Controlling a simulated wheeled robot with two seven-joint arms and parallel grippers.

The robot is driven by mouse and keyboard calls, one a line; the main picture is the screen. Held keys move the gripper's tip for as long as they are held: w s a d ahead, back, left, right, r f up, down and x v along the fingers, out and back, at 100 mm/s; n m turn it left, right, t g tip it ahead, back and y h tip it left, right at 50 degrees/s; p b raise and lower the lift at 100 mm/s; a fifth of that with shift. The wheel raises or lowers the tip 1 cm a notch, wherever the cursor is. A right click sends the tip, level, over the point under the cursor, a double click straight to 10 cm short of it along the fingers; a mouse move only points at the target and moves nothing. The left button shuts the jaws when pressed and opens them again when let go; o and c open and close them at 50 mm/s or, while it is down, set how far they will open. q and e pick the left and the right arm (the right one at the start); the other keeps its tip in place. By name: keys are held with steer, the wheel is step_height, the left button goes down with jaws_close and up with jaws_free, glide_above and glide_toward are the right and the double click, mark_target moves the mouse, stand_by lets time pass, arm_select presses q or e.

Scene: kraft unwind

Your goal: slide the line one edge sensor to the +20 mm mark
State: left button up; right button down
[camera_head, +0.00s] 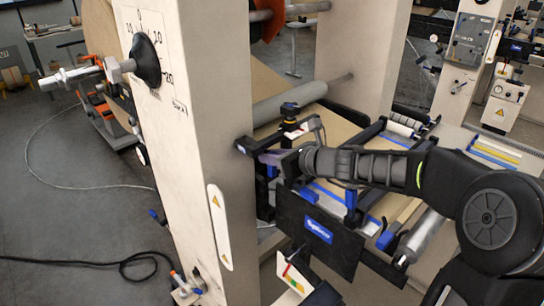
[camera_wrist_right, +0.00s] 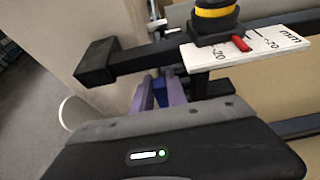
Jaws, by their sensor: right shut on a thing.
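The edge sensor (camera_head: 289,118) is a black block with a knob on a bar across the web; in the right wrist view the sensor (camera_wrist_right: 215,22) has a yellow-banded knob. A white mm scale plate (camera_wrist_right: 270,45) lies beside it. Its red pointer (camera_wrist_right: 241,43) stands between two printed marks; their signs are hard to read. My right gripper (camera_head: 270,158) reaches in from the right, below the knob. In the wrist view its purple fingers (camera_wrist_right: 161,94) are shut on a blue piece between them. Whether that piece belongs to the sensor is partly hidden. My left gripper is not in view.
A pale machine column (camera_head: 205,130) with a dial (camera_head: 146,60) stands left of the sensor. A black panel (camera_head: 318,232) hangs below my right gripper. A grey roller (camera_head: 290,103) and brown web lie behind. Open floor is at left, with a black cable (camera_head: 90,262).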

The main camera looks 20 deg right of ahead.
stand_by(0.7)
steer(key=shift+w+d+p, duration=0.15)
steer(key=shift+w+d, duration=0.05)
steer(key=shift+d, duration=0.4)
steer(key=shift+w+d+p, duration=0.15)
steer(key=shift+w+d, duration=0.05)
steer(key=shift+d, duration=0.4)
steer(key=c, duration=1.3)
jaws_free()
steer(key=shift+a, duration=0.1)
steer(key=shift+v, duration=3.95)
